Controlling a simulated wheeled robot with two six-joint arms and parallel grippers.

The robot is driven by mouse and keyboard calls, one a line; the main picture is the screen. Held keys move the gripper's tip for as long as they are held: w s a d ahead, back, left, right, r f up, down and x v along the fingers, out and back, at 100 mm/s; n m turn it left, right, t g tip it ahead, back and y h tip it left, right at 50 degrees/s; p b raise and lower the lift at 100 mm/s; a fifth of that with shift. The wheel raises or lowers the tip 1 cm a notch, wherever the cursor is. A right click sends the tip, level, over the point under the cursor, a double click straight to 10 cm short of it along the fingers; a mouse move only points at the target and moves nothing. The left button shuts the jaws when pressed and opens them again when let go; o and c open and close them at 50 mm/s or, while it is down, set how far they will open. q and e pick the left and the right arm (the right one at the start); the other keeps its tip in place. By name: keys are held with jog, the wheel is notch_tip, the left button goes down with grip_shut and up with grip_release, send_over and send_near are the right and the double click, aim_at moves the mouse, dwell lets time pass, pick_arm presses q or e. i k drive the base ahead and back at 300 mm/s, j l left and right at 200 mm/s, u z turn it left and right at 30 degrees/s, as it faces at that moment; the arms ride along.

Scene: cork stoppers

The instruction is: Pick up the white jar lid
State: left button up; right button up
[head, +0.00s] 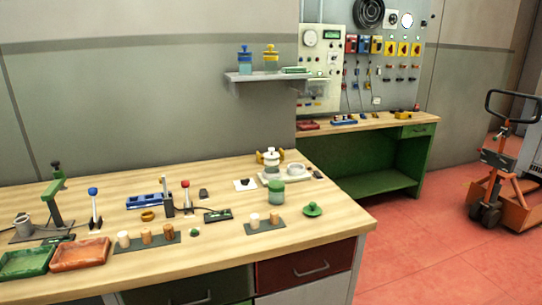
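A white lid-like piece with a small knob (272,157) shows at the back right of the workbench. It appears to sit on a squat pale jar; the picture is too small to be sure where lid and jar part. Neither of my grippers is in view.
Cork stoppers stand on dark strips at the front, beside this strip (252,229). Green (24,262) and orange (80,254) trays lie front left. A green stand (52,205) and upright tools (95,207) rise behind them. A wall shelf (262,76) hangs above.

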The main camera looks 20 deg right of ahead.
aim_at(271, 154)
jog(key=i+l, duration=0.15)
jog(key=l, duration=0.35)
jog(key=i+l+u, duration=0.15)
jog(key=l, duration=0.4)
jog(key=i+l, duration=0.15)
jog(key=l, duration=0.4)
jog(key=i+l+u, duration=0.15)
jog(key=l, duration=0.9)
jog(key=i+u, duration=0.05)
jog(key=i, duration=0.05)
